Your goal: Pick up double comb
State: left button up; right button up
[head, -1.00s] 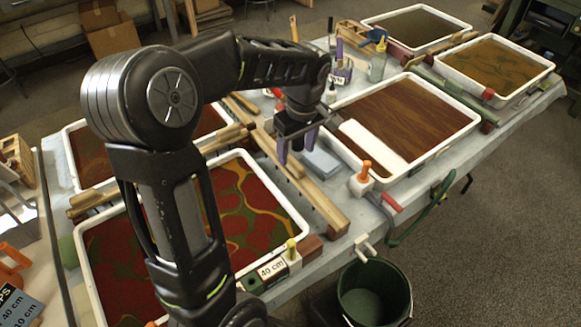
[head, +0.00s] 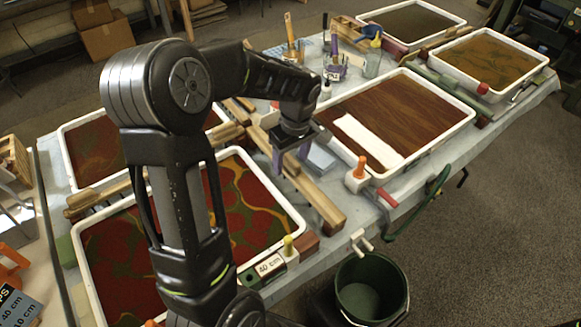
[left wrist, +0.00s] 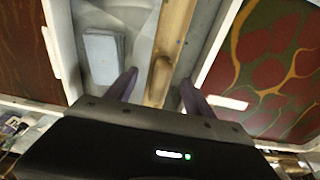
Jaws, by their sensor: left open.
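The double comb appears to be the long wooden piece (head: 325,206) with paired bars and small pins, lying between the red-green tray and the brown tray. My left gripper (head: 290,158) is open above its middle, and the arm and gripper hide part of it. In the left wrist view the wooden bar (left wrist: 174,42) runs between the two purple fingers of my left gripper (left wrist: 156,92). The fingers hold nothing, and I cannot tell whether they touch the wood. My right gripper is not in view.
A grey-blue block (head: 320,159) lies right beside the comb; it also shows in the left wrist view (left wrist: 101,55). The brown tray (head: 437,146) and red-green tray (head: 297,213) flank it. An orange-topped white clamp (head: 356,181) and a green bucket (head: 372,262) are near the front edge.

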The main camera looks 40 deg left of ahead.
pick_arm(q)
notch_tip(320, 180, down, 2)
jog(key=shift+a+f, duration=0.15)
jog(key=shift+f, duration=0.05)
jog(key=shift+c, duration=0.3)
jog(key=c, duration=1.2)
